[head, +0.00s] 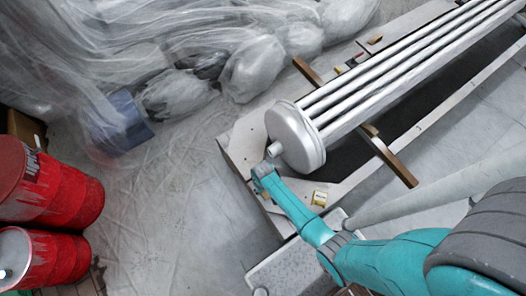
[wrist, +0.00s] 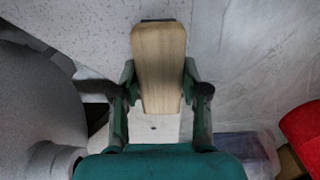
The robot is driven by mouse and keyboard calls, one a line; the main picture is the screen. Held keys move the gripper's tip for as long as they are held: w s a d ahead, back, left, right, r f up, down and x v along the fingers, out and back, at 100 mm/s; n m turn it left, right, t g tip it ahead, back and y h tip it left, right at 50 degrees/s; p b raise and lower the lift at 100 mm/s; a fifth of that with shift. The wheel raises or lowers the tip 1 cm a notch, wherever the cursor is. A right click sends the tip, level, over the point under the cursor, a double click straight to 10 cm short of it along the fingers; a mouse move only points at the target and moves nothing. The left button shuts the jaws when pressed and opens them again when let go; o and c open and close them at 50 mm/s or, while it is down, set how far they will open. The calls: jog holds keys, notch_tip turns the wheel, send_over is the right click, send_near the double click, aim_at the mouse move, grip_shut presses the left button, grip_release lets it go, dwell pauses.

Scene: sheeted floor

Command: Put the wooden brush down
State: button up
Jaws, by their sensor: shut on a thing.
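The wooden brush (wrist: 158,45) shows in the wrist view as a pale wooden block, upright in the picture, between the two fingers. My gripper (wrist: 160,80) is shut on it. In the head view my gripper (head: 263,174) is at the left end of the long pale platform (head: 243,146), just below the round metal end of the tube bundle (head: 290,138). I cannot make out the brush there. The brush's far side is hidden, and I cannot tell whether it touches a surface.
Red drums (head: 48,190) stand at the left. A blue container (head: 118,122) and plastic-wrapped bundles (head: 250,68) are at the back. A small yellow item (head: 319,198) lies on the platform to the right of my gripper. The sheeted floor (head: 185,190) left of the platform is clear.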

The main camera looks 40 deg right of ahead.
jog(key=shift+f, duration=0.8)
jog(key=o, duration=1.3)
jog(key=shift+f, duration=0.1)
notch_tip(320, 180, up, 12)
